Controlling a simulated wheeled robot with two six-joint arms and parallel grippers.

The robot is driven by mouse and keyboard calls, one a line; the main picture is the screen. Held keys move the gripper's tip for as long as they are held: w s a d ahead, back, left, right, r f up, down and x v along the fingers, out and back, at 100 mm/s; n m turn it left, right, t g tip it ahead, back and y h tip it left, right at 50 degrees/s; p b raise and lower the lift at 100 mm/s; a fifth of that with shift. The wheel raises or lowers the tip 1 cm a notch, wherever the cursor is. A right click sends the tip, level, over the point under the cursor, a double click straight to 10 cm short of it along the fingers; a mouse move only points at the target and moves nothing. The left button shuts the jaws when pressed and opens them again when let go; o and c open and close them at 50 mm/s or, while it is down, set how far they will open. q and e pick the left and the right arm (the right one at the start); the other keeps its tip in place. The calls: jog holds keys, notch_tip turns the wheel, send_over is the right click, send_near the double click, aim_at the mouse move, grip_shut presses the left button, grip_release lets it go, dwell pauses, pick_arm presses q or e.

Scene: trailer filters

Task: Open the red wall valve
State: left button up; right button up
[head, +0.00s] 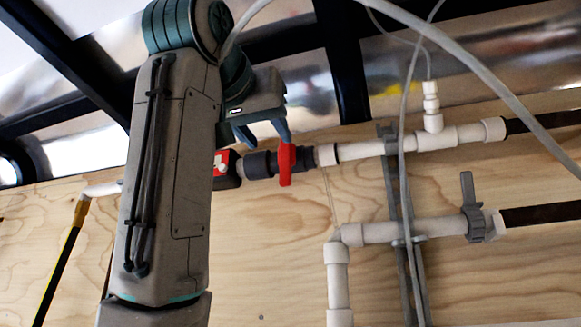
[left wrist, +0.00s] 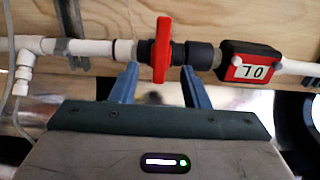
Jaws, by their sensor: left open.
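The red wall valve handle (head: 287,163) sits on the dark grey valve body of the upper pipe, and in the head view it stands upright, across the pipe. In the left wrist view the red handle (left wrist: 162,48) also lies across the pipe. My left gripper (head: 263,133) is open, just in front of and above the handle in the head view. In the left wrist view its blue fingers (left wrist: 160,82) stand on either side of the handle's end, with a gap on both sides. Whether they reach its depth is unclear. My right gripper is not in view.
A red and black meter (left wrist: 250,65) sits beside the valve on the same pipe. A lower white pipe (head: 370,232) carries a grey handle (head: 468,190). A pale hose (head: 480,70) and a grey metal strut (head: 397,215) cross the plywood wall (head: 265,250).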

aim_at(284, 163)
pick_arm(q)
jog(key=p+x, duration=0.3)
jog(key=x, duration=0.6)
jog(key=shift+w, duration=0.15)
jog(key=shift+x, duration=0.8)
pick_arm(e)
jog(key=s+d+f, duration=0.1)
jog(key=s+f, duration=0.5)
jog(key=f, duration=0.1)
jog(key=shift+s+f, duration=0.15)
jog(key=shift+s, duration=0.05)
pick_arm(q)
jog(key=shift+a+f, duration=0.1)
grip_shut()
